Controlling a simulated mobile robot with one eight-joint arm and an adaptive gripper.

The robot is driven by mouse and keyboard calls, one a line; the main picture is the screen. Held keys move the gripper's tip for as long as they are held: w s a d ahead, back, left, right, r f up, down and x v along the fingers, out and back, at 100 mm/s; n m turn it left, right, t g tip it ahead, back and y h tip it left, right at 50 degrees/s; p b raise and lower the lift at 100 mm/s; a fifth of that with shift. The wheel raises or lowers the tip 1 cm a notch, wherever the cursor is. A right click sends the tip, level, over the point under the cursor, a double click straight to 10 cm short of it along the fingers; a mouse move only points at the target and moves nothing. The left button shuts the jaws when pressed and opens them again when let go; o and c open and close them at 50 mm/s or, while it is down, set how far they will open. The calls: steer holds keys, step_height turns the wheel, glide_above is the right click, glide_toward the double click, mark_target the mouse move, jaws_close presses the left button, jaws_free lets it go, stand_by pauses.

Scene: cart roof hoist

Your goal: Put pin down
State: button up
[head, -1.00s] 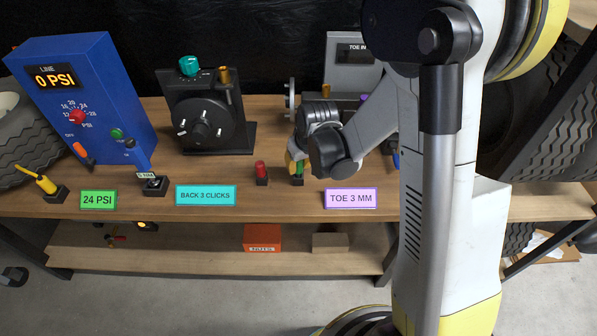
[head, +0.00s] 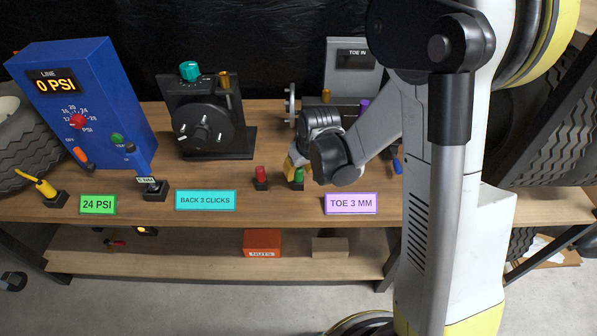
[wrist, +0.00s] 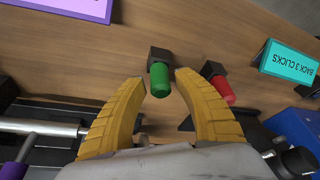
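A pin with a green top (head: 299,174) stands upright in a small black holder on the bench, left of the purple TOE 3 MM sign. In the wrist view the green pin (wrist: 160,80) sits between the tips of my gripper (wrist: 161,79). The yellow fingers are spread, with a gap visible on both sides of the pin. In the head view my gripper (head: 293,166) is just above and beside the green pin, partly hidden by my wrist. A red-topped pin (head: 261,173) stands in its own holder to the left; it also shows in the wrist view (wrist: 223,88).
The TOE 3 MM sign (head: 351,203) and BACK 3 CLICKS sign (head: 205,200) stand near the front edge. Behind are the black dial fixture (head: 205,125) and the grey TOE IN unit (head: 352,70). A blue pressure box (head: 85,105) stands at left.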

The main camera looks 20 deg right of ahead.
steer(key=s+r+p, duration=0.1)
steer(key=s+r, duration=0.2)
steer(key=r, duration=0.3)
steer(key=s+r+t+p, duration=0.1)
steer(key=s+r+p, duration=0.1)
steer(key=s+r, duration=0.35)
steer(key=s+r+p, duration=0.1)
steer(key=r, duration=0.6)
steer(key=s+r+m+t, duration=0.1)
steer(key=s+r, duration=0.4)
steer(key=s, duration=0.5)
steer(key=shift+r+m+t+h, duration=0.3)
steer(key=shift+m+t, duration=0.1)
steer(key=shift+t, duration=0.2)
